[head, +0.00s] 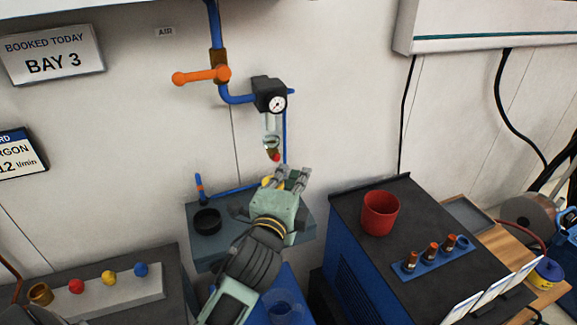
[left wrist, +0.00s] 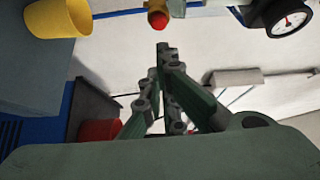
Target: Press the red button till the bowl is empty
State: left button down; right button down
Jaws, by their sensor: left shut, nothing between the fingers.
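The red button (head: 275,157) sits at the bottom of a brass fitting under the clear bowl (head: 271,126), which hangs below the black regulator with its gauge. Some liquid seems to lie low in the bowl, but its level is too small to tell. In the left wrist view the red button (left wrist: 159,21) shows beyond my fingertips, with a small gap in the picture. My left gripper (head: 292,177) is shut and empty, just below and right of the button; its closed tips show in the left wrist view (left wrist: 162,48). My right gripper is not in view.
A yellow cup (left wrist: 58,20) stands on the grey-blue shelf (head: 200,258), partly hidden behind my gripper in the head view. A black dish (head: 207,221) is left of it. An orange valve handle (head: 201,76) is above left. A red pot (head: 380,213) stands on the cabinet at right.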

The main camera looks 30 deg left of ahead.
aim_at(276, 157)
pick_arm(q)
jog(key=shift+w+a, duration=0.5)
jog(key=shift+a, duration=0.4)
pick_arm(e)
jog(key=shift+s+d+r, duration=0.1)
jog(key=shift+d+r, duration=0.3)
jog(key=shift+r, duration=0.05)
